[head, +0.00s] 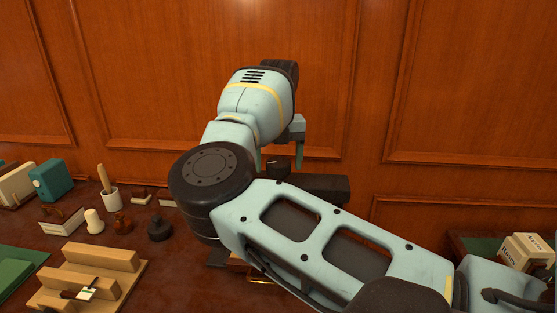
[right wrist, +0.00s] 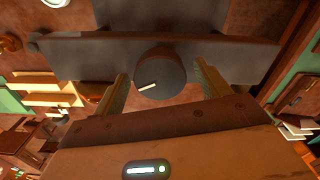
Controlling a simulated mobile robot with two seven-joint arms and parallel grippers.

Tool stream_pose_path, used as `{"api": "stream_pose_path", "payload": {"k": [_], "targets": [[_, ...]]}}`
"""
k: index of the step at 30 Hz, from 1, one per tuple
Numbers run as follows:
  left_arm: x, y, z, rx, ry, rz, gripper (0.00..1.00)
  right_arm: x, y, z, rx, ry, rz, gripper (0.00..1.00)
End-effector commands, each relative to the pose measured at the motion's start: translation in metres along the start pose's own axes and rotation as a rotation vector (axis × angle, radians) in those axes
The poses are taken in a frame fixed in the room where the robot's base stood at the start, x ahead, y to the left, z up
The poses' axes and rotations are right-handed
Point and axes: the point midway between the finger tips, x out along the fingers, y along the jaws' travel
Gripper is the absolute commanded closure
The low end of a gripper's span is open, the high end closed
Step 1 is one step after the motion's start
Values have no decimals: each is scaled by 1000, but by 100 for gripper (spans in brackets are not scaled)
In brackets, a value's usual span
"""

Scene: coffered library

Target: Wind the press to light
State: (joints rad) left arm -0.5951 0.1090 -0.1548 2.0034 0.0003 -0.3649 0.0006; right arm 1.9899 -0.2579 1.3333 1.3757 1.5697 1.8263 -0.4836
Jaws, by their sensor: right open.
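The press shows in the head view as a dark block (head: 322,188), mostly hidden behind my right arm. In the right wrist view its long grey bar (right wrist: 235,52) crosses the top of the picture. A round dark knob (right wrist: 160,72) with a white pointer line stands in front of the bar. My right gripper (head: 281,156) points down at the press. In the right wrist view its two fingers (right wrist: 161,80) are apart, one on each side of the knob. I cannot tell whether they touch it. My left gripper is not in view.
A wooden stepped stand (head: 85,275), a black stamp (head: 160,228), a mortar with pestle (head: 108,192) and a teal box (head: 52,180) stand at left. A cream box (head: 525,252) is at right. A panelled wall (head: 330,60) closes the back.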

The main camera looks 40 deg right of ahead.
Motion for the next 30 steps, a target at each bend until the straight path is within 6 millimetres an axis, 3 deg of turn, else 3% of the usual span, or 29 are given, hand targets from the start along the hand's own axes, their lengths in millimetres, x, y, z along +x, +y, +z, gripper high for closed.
{"api": "stream_pose_path", "payload": {"k": [6, 16, 30], "targets": [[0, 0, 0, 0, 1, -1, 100, 0, 0, 0, 0, 0, 0, 26], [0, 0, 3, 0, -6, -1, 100, 0, 0, 0, 0, 0, 0, 69], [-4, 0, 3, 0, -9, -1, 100, -1, 0, 0, 119, -1, 0, 69]]}}
